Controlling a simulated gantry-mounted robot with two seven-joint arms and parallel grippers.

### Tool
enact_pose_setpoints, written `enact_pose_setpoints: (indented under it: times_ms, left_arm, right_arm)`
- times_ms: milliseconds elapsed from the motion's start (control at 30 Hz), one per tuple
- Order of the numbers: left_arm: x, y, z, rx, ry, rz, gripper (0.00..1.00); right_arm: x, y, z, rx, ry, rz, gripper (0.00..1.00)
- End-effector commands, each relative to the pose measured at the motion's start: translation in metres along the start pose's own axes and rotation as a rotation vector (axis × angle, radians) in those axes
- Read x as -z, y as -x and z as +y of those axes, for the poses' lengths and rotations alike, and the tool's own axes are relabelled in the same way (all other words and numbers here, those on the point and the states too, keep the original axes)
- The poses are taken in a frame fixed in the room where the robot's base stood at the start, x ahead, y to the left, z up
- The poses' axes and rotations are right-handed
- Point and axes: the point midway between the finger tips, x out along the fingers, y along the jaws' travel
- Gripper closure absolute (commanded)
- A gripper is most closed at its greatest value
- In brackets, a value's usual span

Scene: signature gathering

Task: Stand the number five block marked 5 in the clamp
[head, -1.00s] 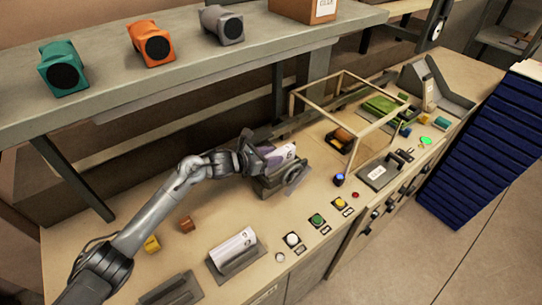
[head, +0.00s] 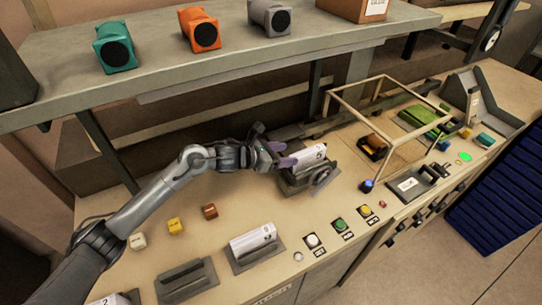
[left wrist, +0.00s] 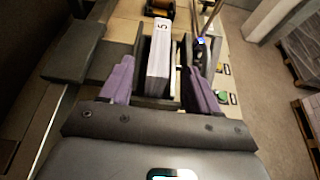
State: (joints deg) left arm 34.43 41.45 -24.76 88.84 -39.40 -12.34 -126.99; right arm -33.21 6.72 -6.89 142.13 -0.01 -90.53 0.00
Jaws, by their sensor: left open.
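The white number five block (head: 308,155), marked 5, stands in the grey clamp (head: 303,182) on the bench. It also shows in the left wrist view (left wrist: 160,55), upright between the clamp's dark walls, with the 5 on its top end. My left gripper (head: 280,155) is open at the block's left end. In the left wrist view its purple fingers (left wrist: 161,88) are spread to either side of the block, with gaps between. The lower part of the block is hidden by the clamp. My right gripper is not in view.
Another white block (head: 254,239) sits in a holder at the front, beside an empty-looking slotted holder (head: 184,281). Several buttons (head: 340,224) line the front edge. A framed enclosure (head: 375,118) stands right of the clamp. A shelf (head: 240,65) overhangs behind.

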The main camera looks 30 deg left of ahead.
Motion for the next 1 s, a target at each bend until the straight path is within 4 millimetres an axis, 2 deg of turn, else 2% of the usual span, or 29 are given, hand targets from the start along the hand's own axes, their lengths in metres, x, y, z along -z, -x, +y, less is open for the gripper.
enact_pose_setpoints:
  times_ms: [133, 333, 867, 1000]
  left_arm:
    - [0.002, 0.025, 0.0, -0.001, -0.004, 0.001, 0.39]
    - [0.001, 0.045, 0.001, -0.001, -0.002, 0.0, 0.39]
    - [0.0, 0.05, 0.0, 0.0, 0.0, 0.0, 0.39]
    - [-0.007, 0.053, 0.0, 0.0, 0.0, -0.001, 0.39]
  right_arm:
    - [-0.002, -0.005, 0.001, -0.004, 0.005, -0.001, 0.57]
    - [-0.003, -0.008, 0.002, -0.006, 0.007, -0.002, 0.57]
    - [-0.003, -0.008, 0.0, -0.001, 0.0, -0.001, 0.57]
    - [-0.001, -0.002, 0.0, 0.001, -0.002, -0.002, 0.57]
